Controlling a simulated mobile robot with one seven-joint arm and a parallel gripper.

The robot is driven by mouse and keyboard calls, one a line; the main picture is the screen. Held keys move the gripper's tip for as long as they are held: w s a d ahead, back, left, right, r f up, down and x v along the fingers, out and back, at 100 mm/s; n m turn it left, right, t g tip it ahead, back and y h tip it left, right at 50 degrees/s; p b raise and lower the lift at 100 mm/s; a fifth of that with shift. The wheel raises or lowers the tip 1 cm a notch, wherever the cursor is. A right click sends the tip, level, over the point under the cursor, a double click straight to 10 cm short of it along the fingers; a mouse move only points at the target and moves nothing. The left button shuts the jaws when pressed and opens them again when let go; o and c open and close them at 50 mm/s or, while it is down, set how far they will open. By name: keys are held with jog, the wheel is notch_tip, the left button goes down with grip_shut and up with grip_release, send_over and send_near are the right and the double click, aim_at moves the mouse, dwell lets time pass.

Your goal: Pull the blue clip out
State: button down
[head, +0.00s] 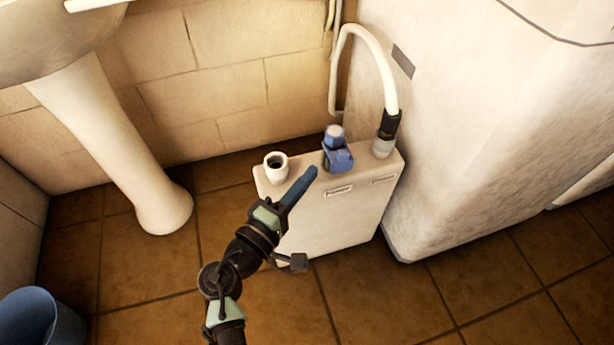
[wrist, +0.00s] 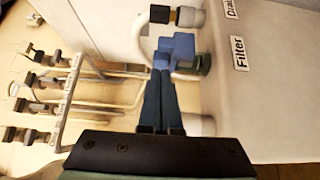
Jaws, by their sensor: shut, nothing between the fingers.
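The blue clip (head: 338,158) sits on top of a white box (head: 335,215), between a white open-topped port (head: 276,166) and a hose fitting (head: 386,135). A rounded blue knob-like part stands up at its back. In the wrist view the clip (wrist: 178,47) is just beyond my fingertips. My gripper (head: 312,171) has long dark-blue fingers, pressed together and empty. Its tips are just left of the clip in the head view. In the wrist view my gripper (wrist: 160,72) points at the clip; I cannot tell whether they touch.
A white hose (head: 375,50) arches up from the box's right end. A large white appliance (head: 490,120) stands close on the right. A "Filter" label (wrist: 239,53) is on the box. A basin pedestal (head: 125,145) and blue bucket (head: 40,318) are on the left. Tiled floor is open in front.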

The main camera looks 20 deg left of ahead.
aim_at(338, 142)
jog(key=b+x, duration=0.1)
jog(key=x, duration=0.6)
jog(key=shift+w+d+b, duration=0.1)
jog(key=shift+w+b, duration=0.05)
jog(key=shift+b, duration=0.2)
